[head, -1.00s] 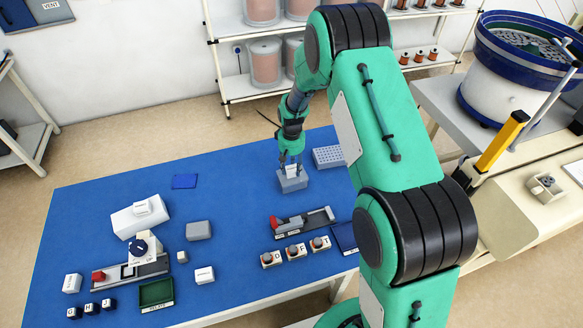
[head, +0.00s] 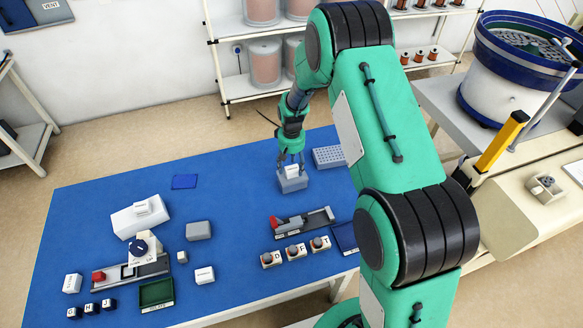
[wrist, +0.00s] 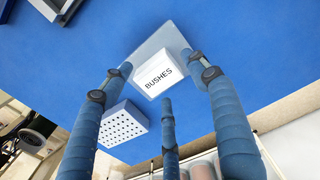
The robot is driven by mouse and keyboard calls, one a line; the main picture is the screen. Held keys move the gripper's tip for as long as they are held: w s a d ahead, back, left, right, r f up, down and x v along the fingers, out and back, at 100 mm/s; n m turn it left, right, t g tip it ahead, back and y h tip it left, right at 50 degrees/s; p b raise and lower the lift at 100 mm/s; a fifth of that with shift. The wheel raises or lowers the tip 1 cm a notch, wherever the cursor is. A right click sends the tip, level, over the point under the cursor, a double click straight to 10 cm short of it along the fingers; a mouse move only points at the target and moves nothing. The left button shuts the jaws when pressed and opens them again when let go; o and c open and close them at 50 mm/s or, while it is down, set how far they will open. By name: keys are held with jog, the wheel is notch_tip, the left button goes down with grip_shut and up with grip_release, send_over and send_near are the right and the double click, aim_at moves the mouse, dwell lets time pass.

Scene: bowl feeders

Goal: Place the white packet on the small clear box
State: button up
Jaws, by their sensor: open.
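A white packet (wrist: 159,74) labelled BUSHES lies on top of a small pale, see-through-looking box (wrist: 160,42) in the wrist view. In the head view the packet (head: 292,169) sits on that grey-looking box (head: 292,184) near the back right of the blue table. My gripper (head: 291,162) is directly above the box, with its fingers spread around the packet. In the wrist view my gripper (wrist: 158,80) is open, with fingers to either side of the packet and one nearer the camera. I cannot tell whether any finger touches the packet.
A perforated grey block (head: 328,157) stands close to the box's right. Left on the table (head: 95,215) are a larger white box (head: 136,222) with another packet, a grey box (head: 198,230) and a green tray (head: 157,292). A fixture (head: 303,222) lies in front.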

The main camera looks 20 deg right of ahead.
notch_tip(320, 180, up, 11)
jog(key=shift+p, duration=0.3)
jog(key=shift+r, duration=0.1)
dwell(0.6)
notch_tip(320, 180, up, 15)
jog(key=t, duration=0.1)
send_over(291, 170)
jog(key=s, duration=0.6)
jog(key=s+a+r+t, duration=0.2)
jog(key=s+r, duration=0.8)
jog(key=r, duration=0.2)
jog(key=s+r+t, duration=0.1)
jog(key=s+r, duration=0.2)
jog(key=s, duration=0.9)
jog(key=s+a+r+t, duration=0.1)
jog(key=s+r, duration=0.3)
jog(key=s, duration=0.8)
jog(key=shift+s+a+m+t, duration=0.15)
jog(key=shift+m+t, duration=0.15)
jog(key=shift+m, duration=0.1)
